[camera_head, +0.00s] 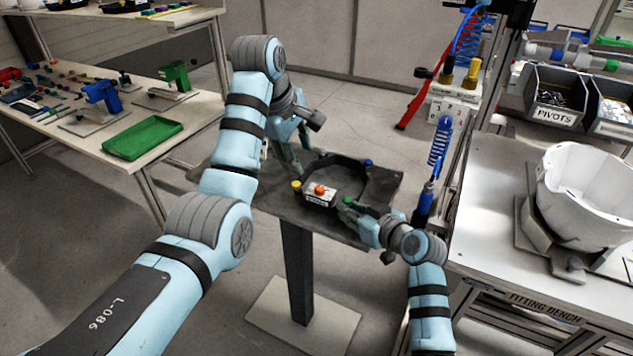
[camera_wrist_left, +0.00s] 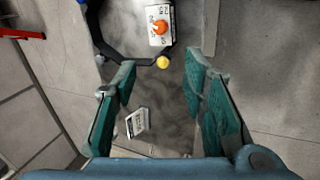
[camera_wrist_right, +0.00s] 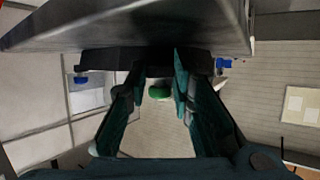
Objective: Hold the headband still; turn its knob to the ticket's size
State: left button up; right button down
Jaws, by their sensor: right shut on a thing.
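A black headband (camera_head: 383,186) rests on the small dark stand table (camera_head: 372,212). Its orange knob (camera_head: 320,189) sits on a white marked plate, also seen in the left wrist view (camera_wrist_left: 160,27); the marks are too small to read. My left gripper (camera_wrist_left: 160,72) is open and empty, above the table beside the knob; its fingers show partly in the head view (camera_head: 291,164). A small white printed card (camera_wrist_left: 138,122) lies between its fingers in view, unreadable. My right gripper (camera_wrist_right: 160,78) is shut on the headband's black band, at the near right of the knob.
A yellow peg (camera_head: 296,187) and a blue one (camera_head: 368,162) stand by the headband. The fitting bench (camera_head: 490,215) with a white helmet shell (camera_head: 585,190) is at right. A tool table with a green tray (camera_head: 143,138) is at left.

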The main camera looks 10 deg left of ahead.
aim_at(319, 188)
pick_arm(q)
jog(key=w+d+f+n, duration=0.1)
jog(key=f+n, duration=0.2)
jog(key=n, duration=0.2)
jog(key=w+d+f+n, duration=0.1)
jog(key=f+n, duration=0.3)
jog(key=n, duration=0.2)
jog(key=w+d+f+n, duration=0.1)
jog(key=f+n, duration=0.3)
jog(key=n, duration=0.1)
jog(key=shift+w+d+f+h, duration=0.25)
jog(key=shift+w+d+h, duration=0.05)
grip_shut()
